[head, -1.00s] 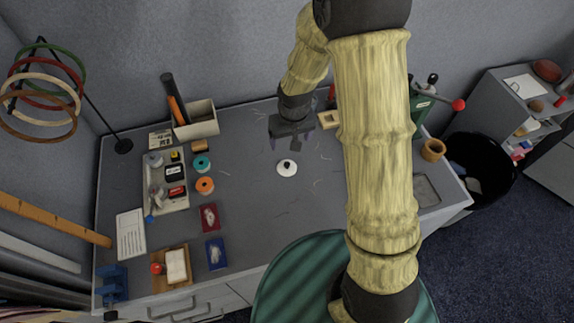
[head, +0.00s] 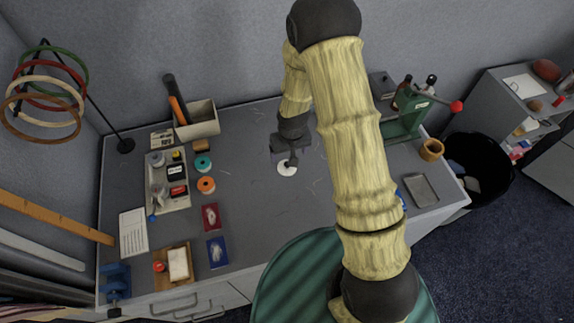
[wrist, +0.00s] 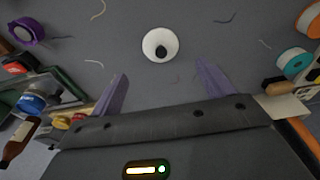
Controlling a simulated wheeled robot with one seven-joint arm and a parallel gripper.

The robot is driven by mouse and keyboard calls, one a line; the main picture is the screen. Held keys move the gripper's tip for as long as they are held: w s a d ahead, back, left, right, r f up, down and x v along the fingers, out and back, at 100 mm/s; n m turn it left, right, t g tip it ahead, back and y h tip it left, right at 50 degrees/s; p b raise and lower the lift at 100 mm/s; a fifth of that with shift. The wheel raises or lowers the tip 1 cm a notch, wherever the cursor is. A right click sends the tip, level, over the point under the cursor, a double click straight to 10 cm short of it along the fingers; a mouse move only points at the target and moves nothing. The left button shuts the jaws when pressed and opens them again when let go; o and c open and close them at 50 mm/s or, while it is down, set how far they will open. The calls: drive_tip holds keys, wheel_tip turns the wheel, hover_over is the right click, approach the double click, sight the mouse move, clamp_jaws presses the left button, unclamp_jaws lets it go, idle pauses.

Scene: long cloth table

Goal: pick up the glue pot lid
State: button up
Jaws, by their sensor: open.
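The glue pot lid, a white disc with a dark knob, lies on the grey table. It shows in the head view (head: 287,169) partly behind my gripper, and whole in the wrist view (wrist: 160,44). My gripper (head: 285,160) is above the table close to the lid. In the wrist view its two purple fingers (wrist: 160,80) are spread apart and empty. The lid lies just beyond the fingertips there, centred between them, with nothing held.
Orange (head: 206,185) and teal (head: 202,163) spools and a parts tray (head: 167,185) stand left of the lid. A green press (head: 405,118) and a wooden cup (head: 431,150) are on the right. The cloth around the lid is clear apart from thread scraps.

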sight(289, 170)
wheel_tip(289, 170, down, 3)
drive_tip(key=shift+w+f+p, duration=0.1)
drive_tip(key=shift+w+p, duration=0.05)
drive_tip(key=shift+p, duration=0.15)
drive_tip(key=shift+f, duration=0.25)
drive_tip(key=shift+w+a+f+p, duration=0.15)
drive_tip(key=shift+f+p, duration=0.25)
drive_tip(key=shift+f, duration=0.45)
drive_tip(key=shift+w+f+p, duration=0.25)
drive_tip(key=shift+f+p, duration=0.1)
drive_tip(key=shift+f, duration=0.5)
drive_tip(key=shift+w+a+f+p, duration=0.15)
drive_tip(key=shift+f+p, duration=0.25)
drive_tip(key=shift+f, duration=0.45)
drive_tip(key=shift+d, duration=0.1)
drive_tip(key=shift+s, duration=0.1)
drive_tip(key=c, duration=1)
